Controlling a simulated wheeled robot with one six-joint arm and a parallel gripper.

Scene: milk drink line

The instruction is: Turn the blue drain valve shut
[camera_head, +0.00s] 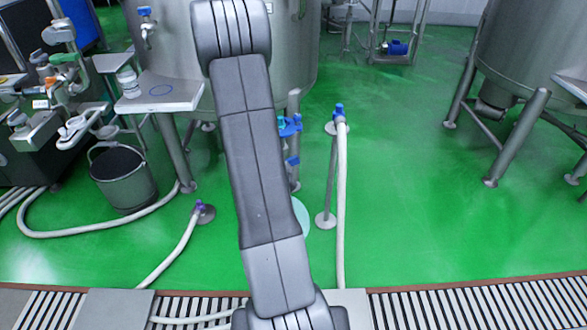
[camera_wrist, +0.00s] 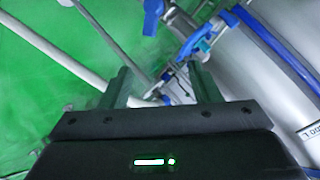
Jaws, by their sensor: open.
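Blue valve parts (camera_head: 289,125) show low at the front of the middle tank, just right of my arm, which hides part of them. A smaller blue piece (camera_head: 293,160) is below them. In the wrist view a blue lever handle (camera_wrist: 200,40) runs diagonally beyond my right finger, beside the tank. I cannot tell whether it is open or shut. My gripper (camera_wrist: 162,82) is open and empty, its two fingers apart and pointing toward the blue fittings. My gripper is hidden by my arm in the head view.
A blue-topped hose stand (camera_head: 339,112) with a pale hose is right of the valve. The middle tank (camera_head: 300,45) stands close behind. A bucket (camera_head: 122,178) and small table (camera_head: 165,92) are left. Green floor (camera_head: 430,190) is clear at right; a drain grate crosses the front.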

